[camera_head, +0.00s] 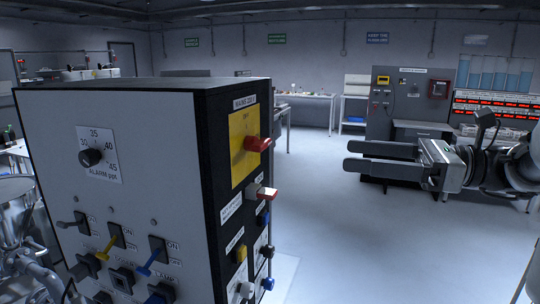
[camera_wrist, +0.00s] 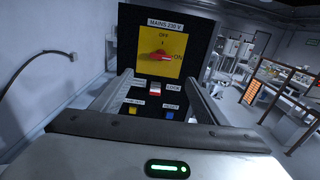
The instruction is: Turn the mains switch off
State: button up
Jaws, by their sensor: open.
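The mains switch is a red rotary handle (camera_head: 258,144) on a yellow plate (camera_head: 237,150), on the dark side of the control box. In the wrist view the red handle (camera_wrist: 162,57) lies roughly level, with its bright end toward the ON mark at right; OFF is at the top of the plate. My gripper (camera_head: 346,155) is open and empty, fingers pointing left toward the switch. It is apart from the box, with a clear gap in the head view. In the wrist view my fingertips (camera_wrist: 161,76) frame the area just below the handle.
Below the switch are a red-and-white control (camera_head: 262,192) and several coloured knobs and buttons. The box front (camera_head: 120,170) has an alarm dial (camera_head: 90,157) and toggle switches. A grey cabinet (camera_head: 405,110) stands behind my gripper. The floor between is clear.

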aim_at(267, 144)
jog(key=x, duration=1.7)
jog(key=shift+w+r, duration=0.1)
jog(key=shift+r, duration=0.15)
jog(key=c, duration=1.1)
jog(key=shift+o, duration=0.2)
jog(key=shift+b, duration=0.3)
